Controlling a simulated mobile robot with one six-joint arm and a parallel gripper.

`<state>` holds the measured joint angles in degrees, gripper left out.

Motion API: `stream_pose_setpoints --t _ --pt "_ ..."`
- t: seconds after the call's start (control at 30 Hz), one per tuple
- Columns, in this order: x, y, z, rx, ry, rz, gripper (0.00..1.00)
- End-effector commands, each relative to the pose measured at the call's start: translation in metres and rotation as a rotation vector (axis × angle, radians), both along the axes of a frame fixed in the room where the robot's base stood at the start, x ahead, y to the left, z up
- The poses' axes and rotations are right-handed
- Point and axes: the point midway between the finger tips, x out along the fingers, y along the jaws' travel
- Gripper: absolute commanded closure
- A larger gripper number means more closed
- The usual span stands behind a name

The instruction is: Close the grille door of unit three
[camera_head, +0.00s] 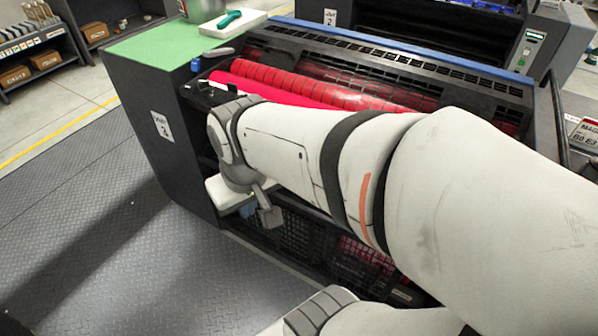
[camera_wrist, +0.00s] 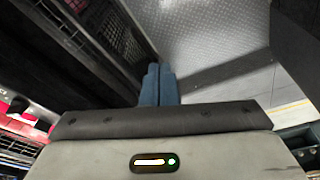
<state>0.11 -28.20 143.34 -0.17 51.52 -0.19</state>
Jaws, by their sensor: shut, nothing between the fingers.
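The near dark ink unit (camera_head: 150,75) carries a small white label on its side; its number is hard to read at this angle. Black grille mesh (camera_head: 300,238) shows low on its front, below my arm, with red behind part of it. My arm hides much of this front. In the wrist view the grille (camera_wrist: 118,32) runs along the upper left as a dark mesh in a frame. I cannot tell how far the door stands open. My gripper (camera_wrist: 159,68) is shut and empty, its blue-grey fingertips close to the right of the grille's lower end; contact is not clear.
Red rollers (camera_head: 300,82) lie in the unit's open top. A green top (camera_head: 165,42) holds a can and a tool on a white block. Another unit labelled 2 stands behind. Tread-plate floor (camera_head: 90,230) is clear at the left; it also shows in the wrist view (camera_wrist: 215,35).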

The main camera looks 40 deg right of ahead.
Motion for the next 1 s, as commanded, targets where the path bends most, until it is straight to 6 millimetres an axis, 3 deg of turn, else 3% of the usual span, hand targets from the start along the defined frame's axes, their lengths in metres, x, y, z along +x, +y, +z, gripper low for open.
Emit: stream_pose_setpoints --t 0.4,0.53,0.67,1.0 --pt "0.000 0.000 -0.001 -0.001 0.002 0.000 1.00" --pt "0.004 -0.006 -0.018 -0.020 0.048 0.002 1.00" --pt "0.013 -0.034 -0.059 -0.072 0.170 0.020 1.00" --pt "0.041 -0.106 -0.203 -0.250 0.639 0.075 1.00"
